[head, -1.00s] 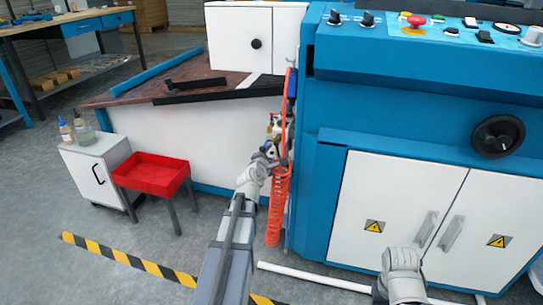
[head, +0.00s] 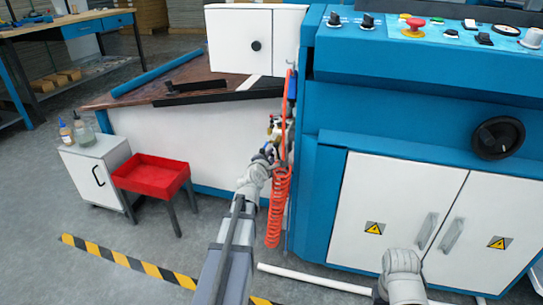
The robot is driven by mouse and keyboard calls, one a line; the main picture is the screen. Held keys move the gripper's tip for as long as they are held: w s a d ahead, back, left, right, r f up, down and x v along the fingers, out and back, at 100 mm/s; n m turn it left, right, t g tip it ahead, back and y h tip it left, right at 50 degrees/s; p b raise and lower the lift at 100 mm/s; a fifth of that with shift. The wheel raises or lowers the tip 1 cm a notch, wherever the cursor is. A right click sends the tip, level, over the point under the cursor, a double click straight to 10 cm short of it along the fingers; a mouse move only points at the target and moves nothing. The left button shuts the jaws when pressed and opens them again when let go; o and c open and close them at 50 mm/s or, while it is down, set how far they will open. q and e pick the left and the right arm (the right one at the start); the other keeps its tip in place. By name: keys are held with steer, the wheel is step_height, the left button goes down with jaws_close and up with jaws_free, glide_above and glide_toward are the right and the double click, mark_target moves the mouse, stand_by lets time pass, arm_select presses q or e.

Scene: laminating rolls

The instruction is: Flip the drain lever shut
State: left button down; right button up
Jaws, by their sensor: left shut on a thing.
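My left gripper (head: 268,152) reaches up to the small air fittings (head: 274,128) at the left side of the blue machine. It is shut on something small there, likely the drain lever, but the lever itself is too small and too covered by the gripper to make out. A coiled orange hose (head: 278,205) hangs just right of the gripper. My right arm (head: 401,275) shows at the bottom in front of the white doors; its fingertips cannot be made out.
The blue machine (head: 325,100) with white cabinet doors (head: 395,205) fills the right. A red tray (head: 150,174) on legs and a white cabinet (head: 95,170) with bottles stand left. Yellow-black tape (head: 150,268) and a white floor strip (head: 312,279) cross the open floor.

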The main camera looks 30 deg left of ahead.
arm_select(q)
steer(key=shift+w+a+m+h, duration=0.1)
steer(key=shift+a+m+h, duration=0.1)
steer(key=shift+m+h, duration=0.15)
steer(key=shift+w+a+m+h, duration=0.25)
steer(key=shift+m+h, duration=0.3)
steer(key=shift+h, duration=0.25)
steer(key=shift+w+a+m+h, duration=0.1)
steer(key=shift+w+m+h, duration=0.15)
steer(key=shift+m+h, duration=0.4)
steer(key=shift+w+a+m+h, duration=0.25)
steer(key=shift+m+h, duration=0.2)
steer(key=shift+h, duration=0.45)
steer(key=shift+w+d+m+g+h, duration=0.1)
steer(key=shift+w+m+g+h, duration=0.55)
steer(key=shift+m+h, duration=0.8)
steer(key=shift+w+m+g+h, duration=0.45)
steer(key=shift+m+g+h, duration=0.3)
steer(key=shift+m+h, duration=0.7)
steer(key=shift+w+d+m+g+h, duration=0.1)
steer(key=shift+w+m+g+h, duration=0.75)
steer(key=shift+h, duration=0.95)
steer(key=shift+s+m, duration=0.3)
steer(key=shift+m, duration=0.05)
steer(key=c, duration=0.8)
jaws_free()
steer(key=shift+c, duration=0.2)
